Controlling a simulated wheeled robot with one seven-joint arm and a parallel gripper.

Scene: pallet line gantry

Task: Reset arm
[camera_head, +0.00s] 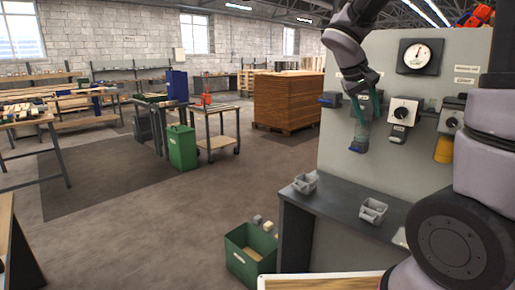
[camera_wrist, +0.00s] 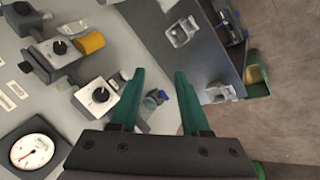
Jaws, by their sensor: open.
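My gripper (camera_head: 366,105) is in front of the grey panel (camera_head: 385,185) in the head view, its fingers pointing down. In the wrist view the two green fingers of my gripper (camera_wrist: 158,85) stand apart with nothing clasped between them. A small part with a blue end (camera_wrist: 155,98) shows beyond the gap between the fingers. In the head view a blue-ended part (camera_head: 357,146) shows just below the fingertips; whether they touch it cannot be told from there.
The panel carries a dial gauge (camera_head: 419,56), a knob box (camera_head: 404,112) and a yellow cylinder (camera_head: 444,149). Two grey trays (camera_head: 306,183) (camera_head: 372,211) sit on the dark shelf (camera_head: 340,208). A green bin (camera_head: 245,262) stands on the floor. Open floor lies left.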

